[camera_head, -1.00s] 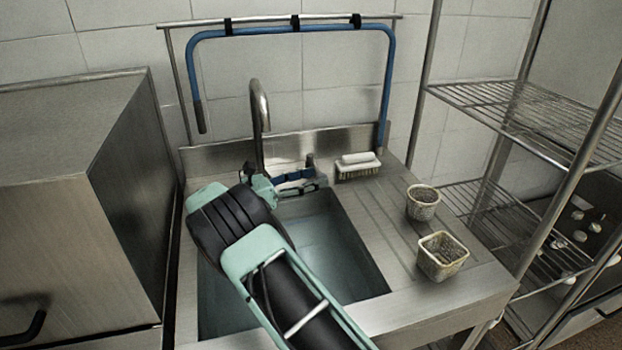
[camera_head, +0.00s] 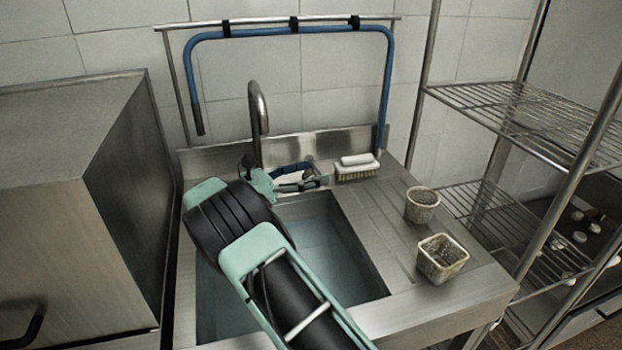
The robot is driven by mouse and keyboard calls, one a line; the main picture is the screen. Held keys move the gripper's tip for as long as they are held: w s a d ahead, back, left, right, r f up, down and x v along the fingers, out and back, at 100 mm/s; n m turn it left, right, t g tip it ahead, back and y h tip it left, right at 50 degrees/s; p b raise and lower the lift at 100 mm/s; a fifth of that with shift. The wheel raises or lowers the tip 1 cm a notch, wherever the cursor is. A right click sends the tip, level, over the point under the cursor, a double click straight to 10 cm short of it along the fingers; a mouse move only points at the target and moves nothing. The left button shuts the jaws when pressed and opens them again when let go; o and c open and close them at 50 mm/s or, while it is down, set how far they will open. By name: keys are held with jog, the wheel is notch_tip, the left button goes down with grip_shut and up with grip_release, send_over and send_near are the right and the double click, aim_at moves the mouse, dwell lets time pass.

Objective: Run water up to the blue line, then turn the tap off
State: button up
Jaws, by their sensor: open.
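The tap (camera_head: 259,115) has a tall curved steel spout at the back of the sink (camera_head: 362,262). The basin holds bluish water (camera_head: 320,240); my arm covers much of it. I cannot make out a blue line or a stream from the spout. My gripper (camera_head: 316,174) is open at the back edge of the basin, right of the spout's base. Its fingers point right, around or beside the small tap handle, which they largely hide. I cannot tell whether they touch it.
A white scrub brush (camera_head: 358,166) lies on the back ledge close to the gripper. Two perforated baskets, one round (camera_head: 422,204) and one square (camera_head: 441,258), stand on the drainboard. A blue hose (camera_head: 290,29) hangs above. A wire rack (camera_head: 540,125) stands right, a steel cabinet (camera_head: 70,190) left.

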notch_tip(320, 180, up, 8)
dwell(0.4)
